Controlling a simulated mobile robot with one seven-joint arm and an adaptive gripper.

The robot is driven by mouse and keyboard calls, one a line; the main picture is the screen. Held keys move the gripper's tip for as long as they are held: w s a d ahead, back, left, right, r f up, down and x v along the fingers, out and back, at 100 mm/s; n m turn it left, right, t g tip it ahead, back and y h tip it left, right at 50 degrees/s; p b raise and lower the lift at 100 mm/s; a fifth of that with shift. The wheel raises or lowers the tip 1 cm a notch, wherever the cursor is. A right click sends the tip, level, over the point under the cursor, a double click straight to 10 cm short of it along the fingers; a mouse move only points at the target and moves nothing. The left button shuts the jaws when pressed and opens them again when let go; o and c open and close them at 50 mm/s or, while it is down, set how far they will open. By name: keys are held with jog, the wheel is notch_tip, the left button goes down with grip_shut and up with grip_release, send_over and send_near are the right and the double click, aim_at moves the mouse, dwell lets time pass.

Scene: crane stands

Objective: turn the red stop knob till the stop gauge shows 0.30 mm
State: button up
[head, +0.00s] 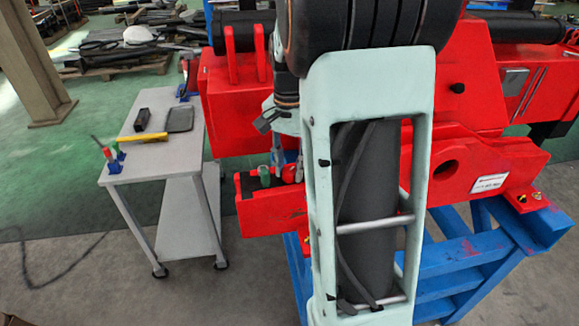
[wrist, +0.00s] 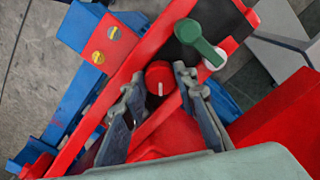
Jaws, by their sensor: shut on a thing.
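The red stop knob (wrist: 160,77) is round, with a pale line on its face, and shows in the wrist view. My gripper (wrist: 159,75) has one finger on each side of it and is shut on it. In the head view my gripper (head: 289,166) reaches down to the red beam, left of my pale green arm link. The knob is hard to make out there. I cannot identify the stop gauge or read any value in either view.
A green lever (wrist: 203,45) with a white round end sits close to the knob. A grey cart (head: 155,165) with a yellow-handled tool (head: 142,138) stands left, with open green floor beyond.

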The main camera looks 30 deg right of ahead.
aim_at(289, 170)
jog(key=shift+n, duration=0.6)
jog(key=o, duration=1.2)
jog(key=shift+c, duration=0.2)
jog(key=shift+r, duration=0.1)
jog(key=shift+r, duration=3.95)
